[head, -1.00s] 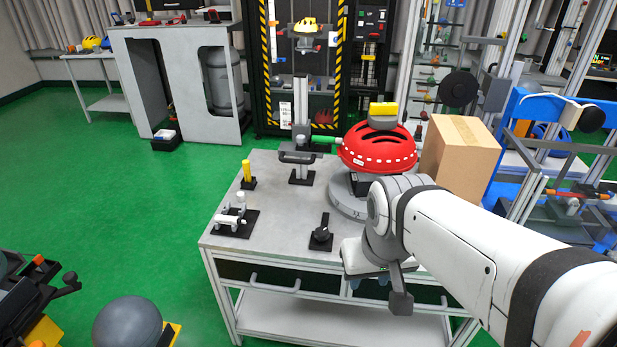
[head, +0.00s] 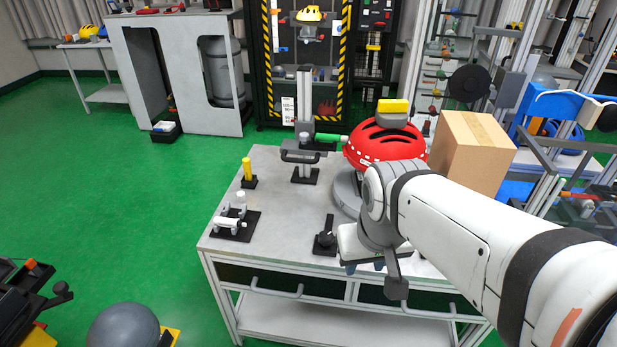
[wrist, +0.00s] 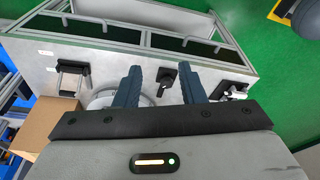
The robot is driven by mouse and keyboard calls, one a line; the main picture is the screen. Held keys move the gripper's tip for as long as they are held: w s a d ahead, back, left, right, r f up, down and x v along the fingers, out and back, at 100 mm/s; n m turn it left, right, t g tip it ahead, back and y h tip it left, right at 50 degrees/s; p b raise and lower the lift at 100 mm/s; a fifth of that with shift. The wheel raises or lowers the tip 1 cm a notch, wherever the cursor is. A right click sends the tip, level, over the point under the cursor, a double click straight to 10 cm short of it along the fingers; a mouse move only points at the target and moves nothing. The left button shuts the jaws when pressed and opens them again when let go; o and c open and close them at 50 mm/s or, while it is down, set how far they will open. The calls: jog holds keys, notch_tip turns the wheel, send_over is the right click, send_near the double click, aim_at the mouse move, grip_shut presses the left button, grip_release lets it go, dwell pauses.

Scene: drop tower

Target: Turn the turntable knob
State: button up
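The black turntable knob (head: 325,240) sits on a small black plate near the table's front edge, with my gripper just to its right in the head view. In the wrist view the knob (wrist: 166,77) appears between and beyond my two fingertips, with no clear contact. My gripper (wrist: 162,82) is open and empty; in the head view its fingers (head: 364,267) are mostly hidden by my wrist. The grey turntable (head: 347,192) carries a red helmet (head: 385,147); my arm hides part of it.
A cardboard box (head: 470,152) stands right of the helmet. A white clamp fixture (head: 236,218), a yellow post (head: 247,172) and a grey stand with a green-tipped probe (head: 328,138) stand on the table (head: 275,215). The front middle of the tabletop is bare.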

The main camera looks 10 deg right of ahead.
jog(key=shift+o, duration=0.4)
jog(key=shift+o, duration=0.8)
jog(key=shift+w, duration=0.1)
jog(key=shift+o, duration=0.7)
jog(key=shift+w+a+f+n, duration=0.1)
jog(key=shift+w+n, duration=0.2)
jog(key=shift+w, duration=0.05)
jog(key=shift+o, duration=1.1)
jog(key=w+f+n+b, duration=0.2)
jog(key=w+n, duration=0.2)
jog(key=w, duration=0.3)
jog(key=w+f+n+g+b, duration=0.1)
jog(key=w+f+n+b, duration=0.2)
jog(key=w, duration=0.4)
jog(key=shift+w+n, duration=0.4)
jog(key=n+g+b, duration=0.2)
jog(key=n+b, duration=0.2)
jog(key=n, duration=0.3)
send_over(326, 235)
jog(key=f, duration=1)
jog(key=shift+s+f, duration=0.2)
jog(key=shift+f, duration=0.1)
jog(key=shift+w+f, duration=0.2)
jog(key=shift+f, duration=0.25)
notch_tip(326, 235, down, 7)
jog(key=shift+f, duration=0.15)
jog(key=c, duration=1)
